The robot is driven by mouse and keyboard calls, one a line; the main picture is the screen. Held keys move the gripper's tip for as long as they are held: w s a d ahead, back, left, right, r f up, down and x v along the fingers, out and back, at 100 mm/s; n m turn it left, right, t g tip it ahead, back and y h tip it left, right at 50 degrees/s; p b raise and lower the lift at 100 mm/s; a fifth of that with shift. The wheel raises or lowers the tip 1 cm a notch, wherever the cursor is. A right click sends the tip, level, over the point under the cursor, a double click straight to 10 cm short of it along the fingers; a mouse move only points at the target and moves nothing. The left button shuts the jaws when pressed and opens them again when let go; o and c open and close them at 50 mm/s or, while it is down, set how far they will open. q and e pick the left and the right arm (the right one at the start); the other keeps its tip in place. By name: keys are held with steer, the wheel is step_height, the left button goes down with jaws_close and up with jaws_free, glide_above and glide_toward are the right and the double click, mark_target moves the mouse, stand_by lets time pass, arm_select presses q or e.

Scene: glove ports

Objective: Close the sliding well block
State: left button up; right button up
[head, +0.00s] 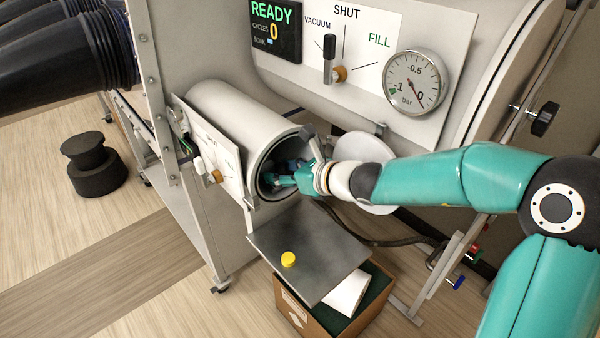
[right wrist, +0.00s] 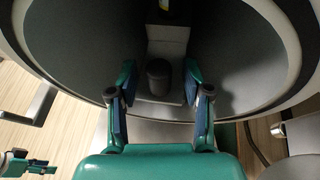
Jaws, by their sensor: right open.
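In the right wrist view a pale block (right wrist: 168,42) stands inside the round chamber, with a short dark round knob (right wrist: 158,76) in front of it. I take this to be the well block. My right gripper (right wrist: 160,98) is open, one finger on each side of the knob, with gaps showing. In the head view my right gripper (head: 285,178) is inside the mouth of the white tube (head: 235,120), partly hidden, and the block cannot be made out. A small teal gripper, seemingly my left (right wrist: 38,161), shows at lower left; its jaws are unclear.
A round white door (head: 372,200) stands open behind my arm. A gauge (head: 415,82) and valve panel are above.

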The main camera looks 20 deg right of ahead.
steer(key=v, duration=1.1)
steer(key=shift+s, duration=0.15)
